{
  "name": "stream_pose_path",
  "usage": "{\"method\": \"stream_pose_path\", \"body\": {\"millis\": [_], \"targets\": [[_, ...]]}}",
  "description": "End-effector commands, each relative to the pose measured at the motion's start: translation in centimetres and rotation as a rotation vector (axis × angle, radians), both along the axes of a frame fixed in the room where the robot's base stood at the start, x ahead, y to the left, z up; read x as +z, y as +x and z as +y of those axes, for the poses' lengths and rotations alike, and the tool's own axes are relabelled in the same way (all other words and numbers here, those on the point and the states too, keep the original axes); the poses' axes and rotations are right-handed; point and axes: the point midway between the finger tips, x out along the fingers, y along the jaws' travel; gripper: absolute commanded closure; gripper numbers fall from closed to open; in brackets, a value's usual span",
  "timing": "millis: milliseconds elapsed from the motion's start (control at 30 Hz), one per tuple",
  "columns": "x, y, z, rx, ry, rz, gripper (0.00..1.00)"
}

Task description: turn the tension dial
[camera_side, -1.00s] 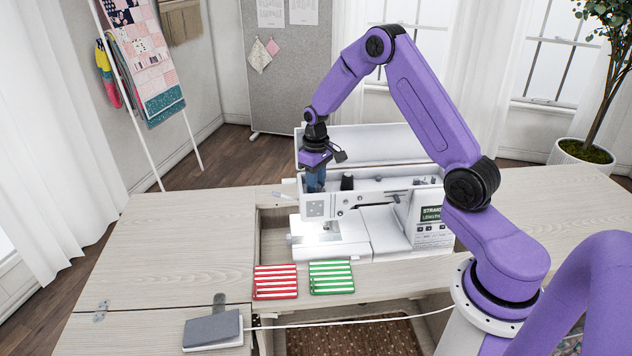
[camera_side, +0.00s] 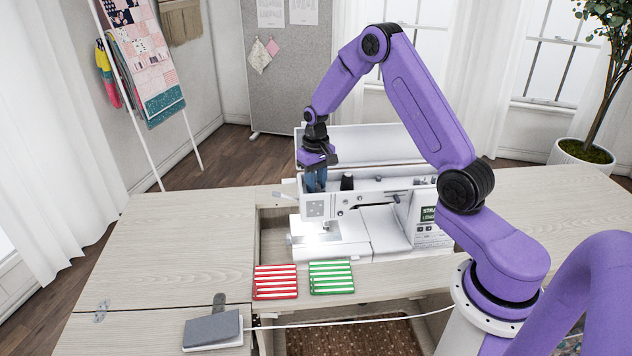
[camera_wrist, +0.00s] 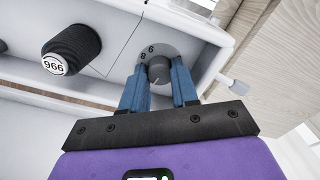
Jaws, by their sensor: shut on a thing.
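The tension dial (camera_wrist: 158,71) is a small grey knob with a light pointer line, on a grey disc marked with numbers such as 8 and 9 in the wrist view. My gripper (camera_wrist: 159,80) has its two blue fingers closed around the knob, one on each side. In the side view my gripper (camera_side: 316,182) points down into the top left end of the white sewing machine (camera_side: 372,235). The dial is hidden there by the fingers and the machine's casing.
The machine's raised lid (camera_side: 375,146) is behind my gripper. Red-striped cloth (camera_side: 275,282) and green-striped cloth (camera_side: 331,277) lie in front.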

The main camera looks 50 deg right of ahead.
Motion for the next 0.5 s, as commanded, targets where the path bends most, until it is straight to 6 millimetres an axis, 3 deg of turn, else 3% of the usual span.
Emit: {"method": "stream_pose_path", "body": {"millis": [33, 67, 100, 500], "targets": [[0.10, 0.03, -0.02, 0.000, 0.000, -0.001, 1.00], [0.10, 0.03, -0.02, 0.000, 0.000, -0.001, 0.68], [0.10, 0.03, -0.02, 0.000, 0.000, -0.001, 0.60], [0.67, 0.08, -0.02, 0.001, -0.001, -0.003, 0.60]]}}
